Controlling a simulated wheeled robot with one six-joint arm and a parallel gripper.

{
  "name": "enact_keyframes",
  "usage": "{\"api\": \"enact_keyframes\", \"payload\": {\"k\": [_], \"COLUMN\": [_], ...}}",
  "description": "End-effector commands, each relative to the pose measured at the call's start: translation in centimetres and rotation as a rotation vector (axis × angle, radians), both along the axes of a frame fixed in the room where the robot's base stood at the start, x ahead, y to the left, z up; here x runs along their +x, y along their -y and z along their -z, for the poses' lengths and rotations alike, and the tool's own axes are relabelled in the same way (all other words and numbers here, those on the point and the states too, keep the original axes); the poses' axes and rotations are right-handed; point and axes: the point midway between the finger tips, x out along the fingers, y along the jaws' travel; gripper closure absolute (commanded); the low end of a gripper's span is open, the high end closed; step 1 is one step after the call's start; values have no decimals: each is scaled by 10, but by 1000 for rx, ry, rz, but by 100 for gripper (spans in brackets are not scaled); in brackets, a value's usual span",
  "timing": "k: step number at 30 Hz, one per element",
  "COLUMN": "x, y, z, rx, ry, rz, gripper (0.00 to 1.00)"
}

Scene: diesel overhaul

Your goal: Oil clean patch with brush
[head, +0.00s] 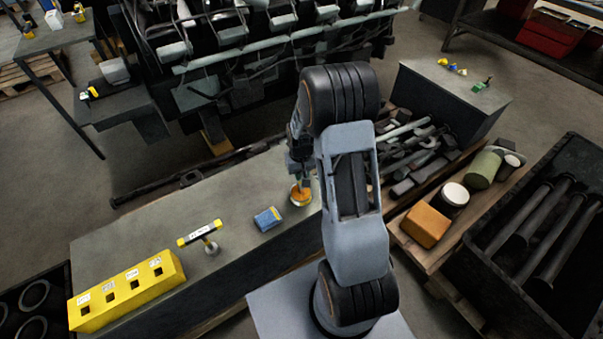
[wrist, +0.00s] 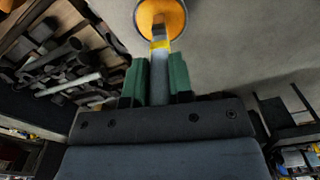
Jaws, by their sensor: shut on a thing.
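My gripper (wrist: 158,82) is shut on the brush (wrist: 159,62), between green finger pads. The brush has a grey handle with a yellow band. Its far end reaches into a round dish of orange oil (wrist: 172,14), and the bristles cannot be made out. In the head view my gripper (head: 301,168) is above the same dish (head: 300,197), near the right end of the grey bench top (head: 150,232). My arm hides part of the bench there. I cannot make out a clean patch for certain.
A large engine (head: 240,60) stands behind. A pallet of parts (head: 428,225) is right.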

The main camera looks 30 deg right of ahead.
Motion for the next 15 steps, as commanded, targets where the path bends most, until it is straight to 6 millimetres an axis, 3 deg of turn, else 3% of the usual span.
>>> {"api": "enact_keyframes", "payload": {"k": [15], "x": [1], "y": [0], "z": [-48], "rx": [0], "ry": [2], "rz": [0], "gripper": [100]}}
